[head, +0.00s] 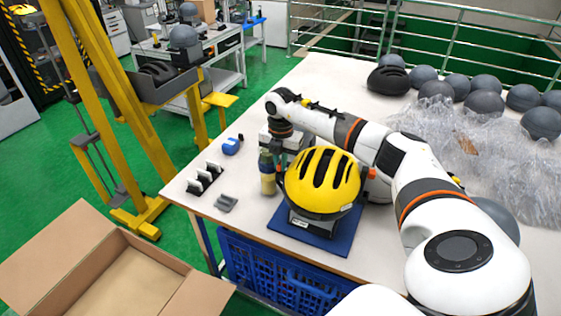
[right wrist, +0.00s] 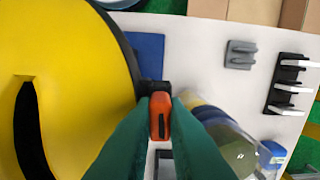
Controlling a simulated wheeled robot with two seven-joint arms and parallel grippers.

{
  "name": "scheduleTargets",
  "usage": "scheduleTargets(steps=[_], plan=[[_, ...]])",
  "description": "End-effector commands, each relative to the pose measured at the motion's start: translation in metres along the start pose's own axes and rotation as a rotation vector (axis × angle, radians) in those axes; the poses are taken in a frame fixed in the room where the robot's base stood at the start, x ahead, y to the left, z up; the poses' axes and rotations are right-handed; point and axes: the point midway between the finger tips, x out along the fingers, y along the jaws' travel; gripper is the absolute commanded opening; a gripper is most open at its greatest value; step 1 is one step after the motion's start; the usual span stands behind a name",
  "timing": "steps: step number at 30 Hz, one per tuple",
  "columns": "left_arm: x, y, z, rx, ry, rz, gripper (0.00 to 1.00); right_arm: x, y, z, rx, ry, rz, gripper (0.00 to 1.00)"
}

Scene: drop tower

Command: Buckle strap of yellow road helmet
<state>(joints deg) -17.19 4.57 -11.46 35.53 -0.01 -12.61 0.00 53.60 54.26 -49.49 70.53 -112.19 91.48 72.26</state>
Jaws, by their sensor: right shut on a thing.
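The yellow road helmet (head: 322,180) with black vents sits on a dark stand on a blue mat (head: 294,232) near the table's front edge. It fills the left of the right wrist view (right wrist: 70,60). My right gripper (head: 281,176) is beside the helmet's left side. In the right wrist view its green fingers (right wrist: 160,104) are shut on an orange buckle piece (right wrist: 159,118), with a dark part at its far end beside the helmet rim. Another orange piece (head: 372,173) shows at the helmet's right side. The strap itself is mostly hidden. My left gripper is not in view.
A yellowish bottle (head: 267,176) stands close left of the gripper. A blue item (head: 232,146), a black rack (head: 204,180) and a grey block (head: 226,204) lie left. Grey balls (head: 484,103) and clear plastic wrap (head: 470,150) fill the right. An open carton (head: 95,262) is below.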

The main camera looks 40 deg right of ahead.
Motion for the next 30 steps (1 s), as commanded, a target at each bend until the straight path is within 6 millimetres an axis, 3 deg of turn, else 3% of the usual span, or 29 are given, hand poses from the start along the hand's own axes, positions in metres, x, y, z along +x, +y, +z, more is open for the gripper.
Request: scheduleTargets(steps=[8,9,13,23,30], plan=[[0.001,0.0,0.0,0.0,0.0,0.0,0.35,0.004,0.0,0.0,0.0,0.0,0.001,0.0],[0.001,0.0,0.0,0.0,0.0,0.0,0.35,0.004,0.0,0.0,0.0,0.0,0.0,0.18],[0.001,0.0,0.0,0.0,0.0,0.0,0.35,0.004,0.0,0.0,0.0,0.0,0.001,0.37],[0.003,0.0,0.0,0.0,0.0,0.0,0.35,0.0,0.001,-0.001,0.002,0.001,0.002,0.37],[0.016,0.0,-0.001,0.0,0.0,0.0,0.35,-0.041,-0.002,-0.001,-0.001,0.003,-0.005,0.37]])
